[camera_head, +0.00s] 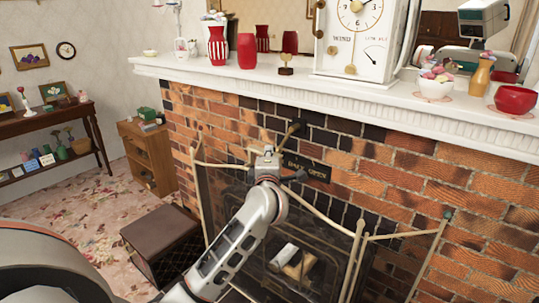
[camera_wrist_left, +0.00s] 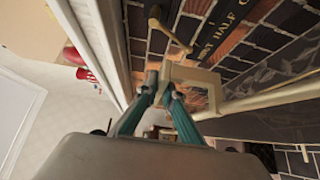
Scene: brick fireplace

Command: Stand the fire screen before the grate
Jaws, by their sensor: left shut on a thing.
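The fire screen (camera_head: 350,262) is a folding screen with cream-coloured rails and dark see-through panels. It stands upright in front of the brick fireplace, its side wings angled. My left gripper (camera_head: 267,158) is at the top middle of the screen, shut on its pale handle. In the left wrist view the teal fingers (camera_wrist_left: 162,92) close on the handle (camera_wrist_left: 205,78), and the cream top rail (camera_wrist_left: 265,97) runs off to the right. Pale logs (camera_head: 296,262) show through the middle panel; the grate itself is hard to make out. My right gripper is not in view.
The white mantel (camera_head: 330,97) juts out above, with vases, a clock (camera_head: 355,40) and bowls on it. A dark sign (camera_head: 307,167) and a brass hook (camera_head: 292,133) are on the bricks behind the screen. A brown box (camera_head: 160,238) stands at the screen's left.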

